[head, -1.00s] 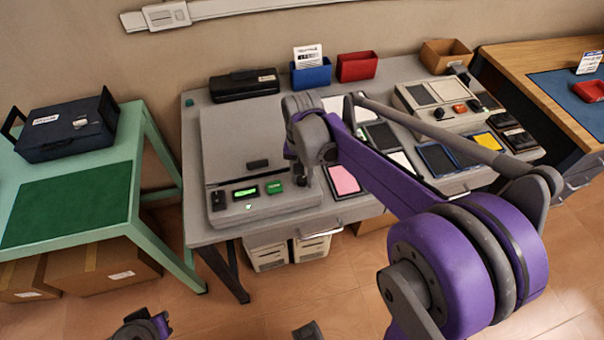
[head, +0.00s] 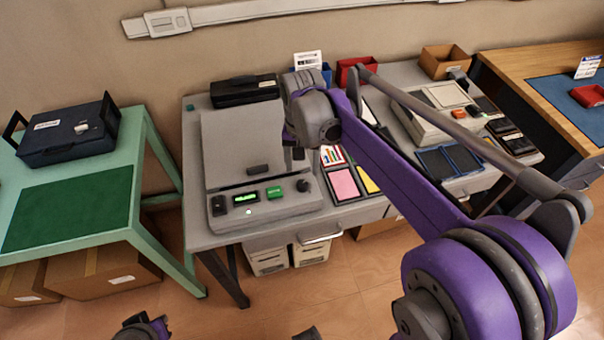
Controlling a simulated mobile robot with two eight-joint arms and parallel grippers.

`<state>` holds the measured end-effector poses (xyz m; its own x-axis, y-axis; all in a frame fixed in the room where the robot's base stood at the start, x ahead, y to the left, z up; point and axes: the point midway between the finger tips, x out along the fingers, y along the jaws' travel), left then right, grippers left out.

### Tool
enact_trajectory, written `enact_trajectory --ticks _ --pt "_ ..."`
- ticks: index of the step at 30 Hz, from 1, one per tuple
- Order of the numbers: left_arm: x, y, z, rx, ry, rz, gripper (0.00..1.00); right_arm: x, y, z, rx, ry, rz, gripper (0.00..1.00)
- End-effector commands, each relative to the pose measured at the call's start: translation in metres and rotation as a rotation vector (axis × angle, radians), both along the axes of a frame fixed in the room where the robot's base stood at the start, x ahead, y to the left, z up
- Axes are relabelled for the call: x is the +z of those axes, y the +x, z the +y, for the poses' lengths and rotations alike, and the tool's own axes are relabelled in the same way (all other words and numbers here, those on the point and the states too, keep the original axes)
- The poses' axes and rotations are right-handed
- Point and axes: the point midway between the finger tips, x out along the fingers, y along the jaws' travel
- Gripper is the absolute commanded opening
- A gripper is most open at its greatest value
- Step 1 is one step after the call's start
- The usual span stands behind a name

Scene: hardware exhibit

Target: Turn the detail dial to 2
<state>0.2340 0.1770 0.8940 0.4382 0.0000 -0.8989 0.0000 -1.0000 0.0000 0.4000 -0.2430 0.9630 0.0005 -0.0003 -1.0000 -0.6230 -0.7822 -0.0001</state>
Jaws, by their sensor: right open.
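The dial (head: 303,185) is a small dark knob at the right end of the front panel of the grey flat-lidded machine (head: 285,206). Its pointer and markings are too small to read. A lit green display (head: 245,198) and a green button (head: 275,192) sit left of it. My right gripper (head: 298,155) hangs open, pointing down, just above and behind the dial in the picture, apart from it; its fingers are partly hidden by the wrist. My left gripper (head: 143,328) is low at the bottom edge, far from the machine, mostly cut off.
Pink (head: 343,184) and yellow cards lie right of the machine, partly behind my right arm. A second device (head: 440,122) stands farther right. A green table (head: 110,200) with a dark blue case (head: 68,132) is at left.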

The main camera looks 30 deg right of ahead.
Motion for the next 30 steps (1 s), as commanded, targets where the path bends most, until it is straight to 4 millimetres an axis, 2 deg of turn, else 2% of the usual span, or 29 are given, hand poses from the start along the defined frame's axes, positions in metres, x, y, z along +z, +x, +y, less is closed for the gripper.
enact_trajectory --ticks 3,9,26,30 --pt "0.002 0.001 0.000 0.000 0.000 -0.001 0.00 0.022 0.000 0.000 0.000 0.000 0.000 0.67" --pt "0.004 0.001 0.000 0.000 0.000 -0.002 0.00 0.040 0.000 0.000 0.000 0.000 0.000 0.67" --pt "0.004 0.001 0.000 0.000 0.000 -0.002 0.00 0.042 -0.001 0.000 0.003 0.000 -0.001 0.67" --pt "0.007 0.002 0.000 0.000 0.000 -0.003 0.00 0.041 -0.015 0.009 0.058 -0.006 -0.039 0.67"
